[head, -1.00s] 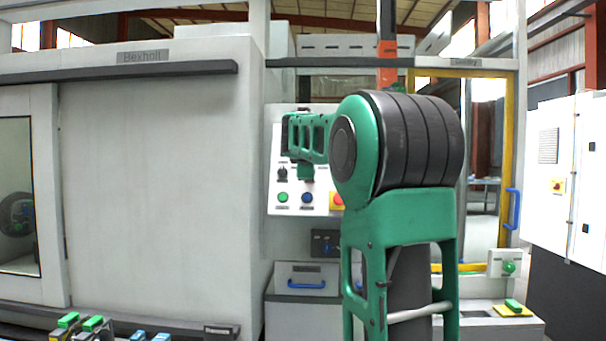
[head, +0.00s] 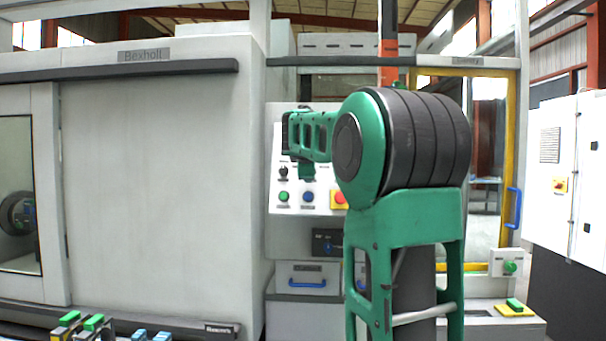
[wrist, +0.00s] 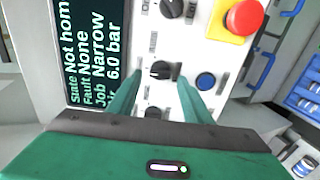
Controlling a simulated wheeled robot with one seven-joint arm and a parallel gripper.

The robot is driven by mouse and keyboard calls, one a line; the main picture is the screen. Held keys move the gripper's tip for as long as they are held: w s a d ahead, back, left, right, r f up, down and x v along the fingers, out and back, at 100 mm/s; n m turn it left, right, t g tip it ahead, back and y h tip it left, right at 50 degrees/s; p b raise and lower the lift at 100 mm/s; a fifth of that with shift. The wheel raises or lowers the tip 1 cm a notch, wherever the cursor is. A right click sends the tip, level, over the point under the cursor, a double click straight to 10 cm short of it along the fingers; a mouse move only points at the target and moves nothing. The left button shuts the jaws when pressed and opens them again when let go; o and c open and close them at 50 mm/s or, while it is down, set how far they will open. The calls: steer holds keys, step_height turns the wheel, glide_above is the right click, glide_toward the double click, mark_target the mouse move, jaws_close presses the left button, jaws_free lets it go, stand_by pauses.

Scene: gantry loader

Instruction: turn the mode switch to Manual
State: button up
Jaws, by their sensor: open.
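In the wrist view, several black rotary knobs stand on a light panel (wrist: 205,55). One knob (wrist: 160,70) lies between and just beyond the fingertips of my gripper (wrist: 158,84). Another knob (wrist: 172,8) is at the top edge, and a third (wrist: 153,112) sits lower, partly hidden by my gripper. My gripper is open and empty, a finger on each side of the middle knob. I cannot tell whether they touch it. The labels are too small to read, so which knob is the mode switch is unclear. In the head view, my arm hides much of the panel (head: 312,207).
A red emergency stop (wrist: 243,18) on a yellow plate and a blue button (wrist: 206,81) are right of the knobs. A display (wrist: 92,55) is left, reading "Not hom", "None", "Narrow", "6.0 bar". Below the panel is a drawer with a blue handle (head: 307,284).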

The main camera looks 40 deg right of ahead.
steer(key=v, duration=1)
steer(key=shift+w, duration=0.1)
